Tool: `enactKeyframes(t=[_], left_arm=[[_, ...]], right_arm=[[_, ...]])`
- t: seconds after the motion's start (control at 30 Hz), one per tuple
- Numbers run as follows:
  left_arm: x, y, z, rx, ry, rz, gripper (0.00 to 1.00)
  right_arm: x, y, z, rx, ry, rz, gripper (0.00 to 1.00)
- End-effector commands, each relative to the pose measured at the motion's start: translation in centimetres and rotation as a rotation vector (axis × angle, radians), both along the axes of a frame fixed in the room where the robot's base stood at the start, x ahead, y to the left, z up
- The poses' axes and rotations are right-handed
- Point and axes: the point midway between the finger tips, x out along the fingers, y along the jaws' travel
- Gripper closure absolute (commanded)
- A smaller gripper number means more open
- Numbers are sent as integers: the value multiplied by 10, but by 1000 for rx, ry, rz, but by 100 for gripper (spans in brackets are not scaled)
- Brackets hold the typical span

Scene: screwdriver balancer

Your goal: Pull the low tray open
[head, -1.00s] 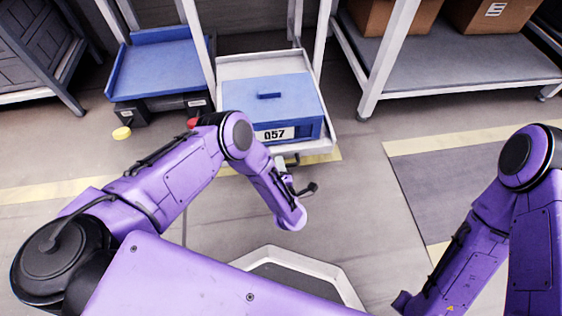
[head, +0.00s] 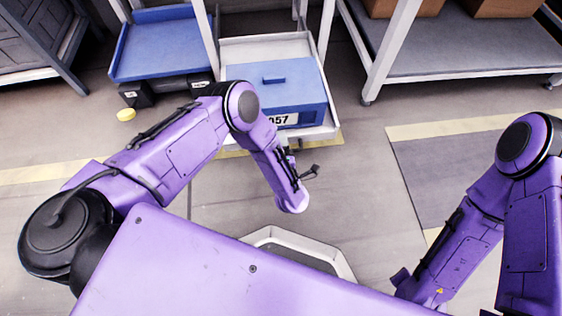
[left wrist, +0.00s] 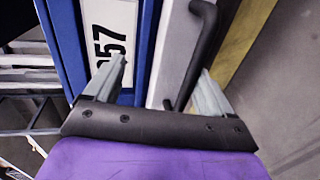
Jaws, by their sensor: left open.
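The low tray is a white tray (head: 330,128) at the foot of the white rack, holding a blue box (head: 300,78) labelled 057. In the left wrist view its white front (left wrist: 172,50) runs beside the blue box (left wrist: 148,40). A black bar handle (left wrist: 197,55) stands on the tray front. My left gripper (left wrist: 162,68) is open, one finger over the box label side and the other just beyond the handle, so the handle lies between them. I cannot tell if they touch it. My right gripper does not show.
A blue tray (head: 155,50) stands left of the low tray, above black blocks (head: 137,95). A yellow round thing (head: 126,114) lies on the floor. A grey shelf (head: 450,58) with cardboard boxes stands at right. The floor in front of the low tray is clear.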

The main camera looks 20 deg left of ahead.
Motion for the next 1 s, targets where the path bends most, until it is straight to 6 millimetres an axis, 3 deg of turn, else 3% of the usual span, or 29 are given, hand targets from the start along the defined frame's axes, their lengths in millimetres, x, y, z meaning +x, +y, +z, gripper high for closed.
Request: enactKeyframes(t=[0.03,0.07,0.13,0.17,0.2,0.4,0.53,0.7,1.0], left_arm=[[-7,-5,28,0,-9,-2,30],[-12,-7,35,-1,-11,-2,25],[-25,-12,52,-1,-9,-5,24],[-31,-15,60,-2,-9,-6,33],[-39,-17,70,-2,-10,-7,65],[-90,-32,87,-1,-12,-9,65],[-110,-38,92,-1,-8,-6,65],[-122,-39,94,0,-6,1,65],[-122,-40,93,-1,-7,1,65]], right_arm=[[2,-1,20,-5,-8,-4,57],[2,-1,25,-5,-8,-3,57],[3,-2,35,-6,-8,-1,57],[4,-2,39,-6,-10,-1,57],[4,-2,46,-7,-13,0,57],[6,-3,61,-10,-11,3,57],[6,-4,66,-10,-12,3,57],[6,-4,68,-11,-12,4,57],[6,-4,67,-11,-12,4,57]])
